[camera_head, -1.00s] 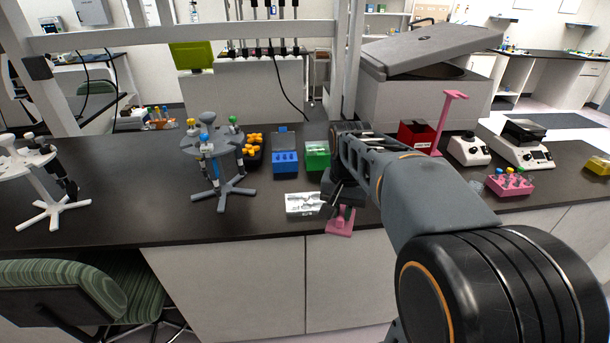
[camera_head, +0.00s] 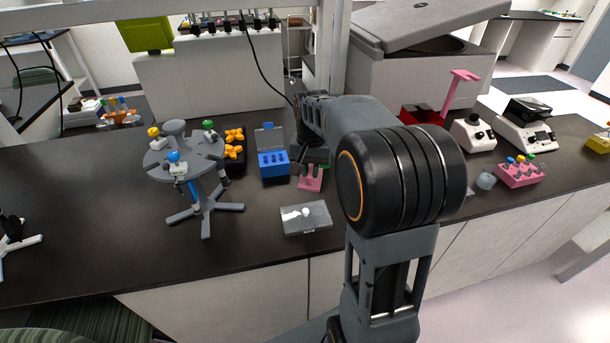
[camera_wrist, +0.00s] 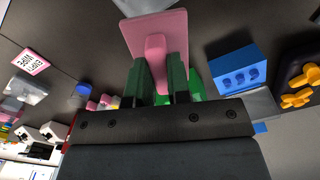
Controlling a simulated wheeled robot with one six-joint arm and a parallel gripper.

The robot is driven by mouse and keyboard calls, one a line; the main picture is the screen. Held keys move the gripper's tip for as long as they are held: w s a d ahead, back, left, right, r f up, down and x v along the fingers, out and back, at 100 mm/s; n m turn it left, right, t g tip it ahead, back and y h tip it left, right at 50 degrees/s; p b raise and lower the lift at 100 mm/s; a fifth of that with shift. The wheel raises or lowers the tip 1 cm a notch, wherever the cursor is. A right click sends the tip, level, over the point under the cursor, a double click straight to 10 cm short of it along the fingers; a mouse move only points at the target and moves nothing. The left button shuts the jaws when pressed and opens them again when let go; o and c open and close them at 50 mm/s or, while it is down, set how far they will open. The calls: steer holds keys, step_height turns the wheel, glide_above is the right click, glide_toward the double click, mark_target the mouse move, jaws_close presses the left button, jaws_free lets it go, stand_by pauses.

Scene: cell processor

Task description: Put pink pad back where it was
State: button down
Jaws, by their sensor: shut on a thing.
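The pink pad (camera_head: 311,178) is a flat plate with a short raised stem. It shows large in the wrist view (camera_wrist: 174,28), its plate beyond the fingertips. My gripper (camera_wrist: 160,68) is shut on the stem with its dark green fingers on both sides. My arm partly hides the gripper in the head view.
The blue box (camera_head: 273,163) with raised lid stands just left of the pad. A clear flat case (camera_head: 306,218) lies in front. A grey tube carousel (camera_head: 205,215) stands left. A red box (camera_head: 421,115) and tall pink stand (camera_head: 461,90) are behind right. A pink tube rack (camera_head: 519,174) is far right.

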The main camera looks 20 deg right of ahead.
steer(key=w+f, duration=0.2)
steer(key=w+d+f, duration=0.1)
steer(key=w, duration=0.1)
steer(key=w+f+p, duration=0.1)
steer(key=w+f, duration=0.1)
steer(key=shift+d+f, duration=0.3)
steer(key=shift+d, duration=0.05)
steer(key=shift+w+d+f, duration=0.1)
steer(key=shift+w+f, duration=0.3)
steer(key=shift+f, duration=1.75)
steer(key=shift+f, duration=0.1)
steer(key=c, duration=1.1)
jaws_free()
